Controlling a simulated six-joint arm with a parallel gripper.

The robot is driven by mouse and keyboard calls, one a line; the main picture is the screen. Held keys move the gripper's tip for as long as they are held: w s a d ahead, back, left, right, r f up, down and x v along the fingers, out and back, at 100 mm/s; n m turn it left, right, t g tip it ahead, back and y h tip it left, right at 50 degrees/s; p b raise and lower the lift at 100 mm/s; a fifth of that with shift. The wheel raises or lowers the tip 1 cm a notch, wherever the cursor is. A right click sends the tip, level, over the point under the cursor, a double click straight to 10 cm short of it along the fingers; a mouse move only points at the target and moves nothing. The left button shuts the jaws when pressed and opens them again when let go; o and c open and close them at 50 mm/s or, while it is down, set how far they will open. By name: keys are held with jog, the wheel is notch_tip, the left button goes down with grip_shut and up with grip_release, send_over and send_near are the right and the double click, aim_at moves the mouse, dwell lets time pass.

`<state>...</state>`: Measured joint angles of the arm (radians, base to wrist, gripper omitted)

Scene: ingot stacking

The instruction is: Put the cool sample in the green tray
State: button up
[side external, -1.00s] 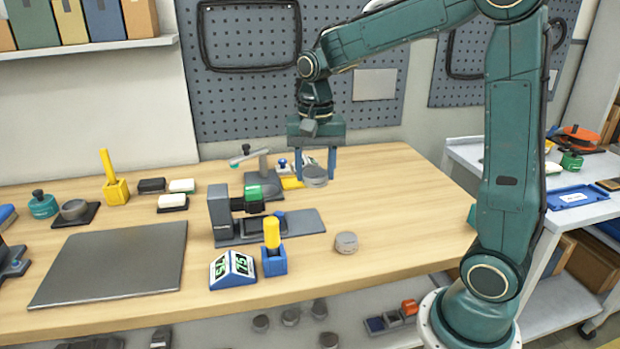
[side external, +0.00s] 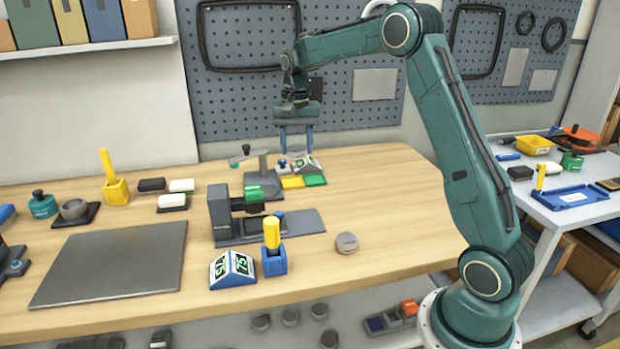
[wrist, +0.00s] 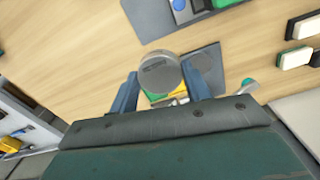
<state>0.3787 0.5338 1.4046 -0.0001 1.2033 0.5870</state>
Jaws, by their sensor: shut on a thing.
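My gripper (side external: 297,153) is above the back of the bench. In the wrist view its blue fingers (wrist: 160,82) are shut on a round grey sample (wrist: 160,72), which is held at the fingertips. I cannot make out the held sample clearly in the side view. The green tray (side external: 314,180) lies flat on the bench beside the yellow tray (side external: 291,183), a little below and right of the gripper in the picture. In the wrist view the held sample and fingers partly cover both trays. Another round grey sample (side external: 346,243) stands on the bench at the front right.
A grey press-like device (side external: 225,215), a blue holder with a yellow handle (side external: 274,258) and a two-number display (side external: 232,269) are nearer. Bench right of the trays is clear.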

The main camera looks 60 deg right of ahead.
jog(key=w+d+f, duration=0.4)
jog(key=d, duration=0.5)
send_near(314, 180)
jog(key=shift+d+f, duration=0.1)
jog(key=shift+f, duration=3)
jog(key=shift+f, duration=0.35)
